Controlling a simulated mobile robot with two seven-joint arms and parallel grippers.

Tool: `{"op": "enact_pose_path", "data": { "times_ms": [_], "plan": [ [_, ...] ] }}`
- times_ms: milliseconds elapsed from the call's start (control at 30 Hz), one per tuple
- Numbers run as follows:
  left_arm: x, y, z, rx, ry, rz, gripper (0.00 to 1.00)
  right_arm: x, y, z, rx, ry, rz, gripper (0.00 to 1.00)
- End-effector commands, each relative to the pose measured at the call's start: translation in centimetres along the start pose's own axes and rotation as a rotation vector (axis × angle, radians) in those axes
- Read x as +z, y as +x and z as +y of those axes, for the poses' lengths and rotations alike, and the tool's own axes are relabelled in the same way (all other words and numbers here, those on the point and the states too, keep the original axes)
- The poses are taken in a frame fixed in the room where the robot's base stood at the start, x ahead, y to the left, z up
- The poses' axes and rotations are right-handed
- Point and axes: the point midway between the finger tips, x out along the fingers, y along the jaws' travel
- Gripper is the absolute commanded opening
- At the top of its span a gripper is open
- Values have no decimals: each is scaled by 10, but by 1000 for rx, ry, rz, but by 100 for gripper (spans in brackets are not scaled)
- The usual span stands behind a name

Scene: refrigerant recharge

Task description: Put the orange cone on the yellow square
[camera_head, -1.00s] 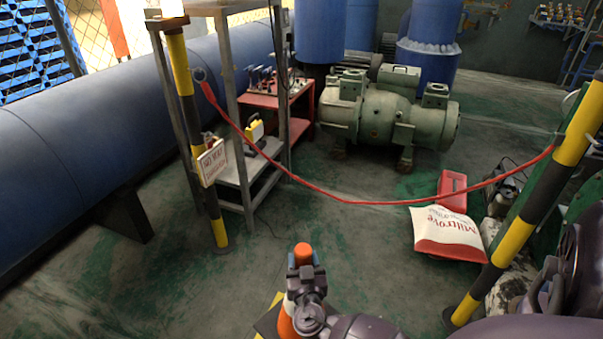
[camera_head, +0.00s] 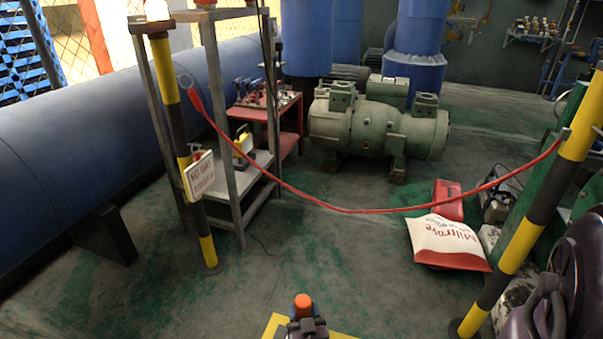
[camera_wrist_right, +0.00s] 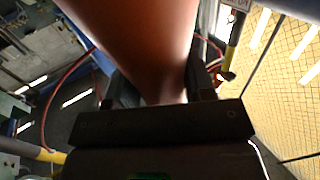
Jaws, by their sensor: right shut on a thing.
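The orange cone (camera_head: 302,300) shows only its tip at the bottom edge of the head view; its lower part is hidden or out of frame. My right gripper (camera_head: 304,326) is shut on it near the tip. The right wrist view shows the cone (camera_wrist_right: 140,40) large between the two fingers of my right gripper (camera_wrist_right: 160,92). I cannot tell whether the cone's base touches the floor. My left gripper is not in view.
A red rope (camera_head: 340,209) hangs between a striped post (camera_head: 184,150) with a sign and another striped post (camera_head: 540,180). A white and red sack (camera_head: 446,242) lies beyond it. The floor just ahead of the square is clear.

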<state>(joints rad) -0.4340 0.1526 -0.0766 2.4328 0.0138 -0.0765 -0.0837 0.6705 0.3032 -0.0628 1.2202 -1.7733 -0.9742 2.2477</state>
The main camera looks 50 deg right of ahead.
Motion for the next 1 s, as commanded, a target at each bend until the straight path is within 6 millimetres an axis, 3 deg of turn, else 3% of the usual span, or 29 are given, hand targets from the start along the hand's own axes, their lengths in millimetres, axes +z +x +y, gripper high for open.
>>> {"op": "enact_pose_path", "data": {
  "times_ms": [300,700,733,900,1000],
  "plan": [
    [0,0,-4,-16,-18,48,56,33,0,0,-1,-2,1,0],
    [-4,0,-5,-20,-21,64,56,34,1,-1,0,2,5,0],
    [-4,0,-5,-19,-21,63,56,36,0,0,0,0,0,50],
    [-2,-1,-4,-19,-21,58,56,36,0,0,0,0,0,75],
    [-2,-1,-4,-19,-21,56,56,36,0,0,0,0,-1,75]
  ]
}}
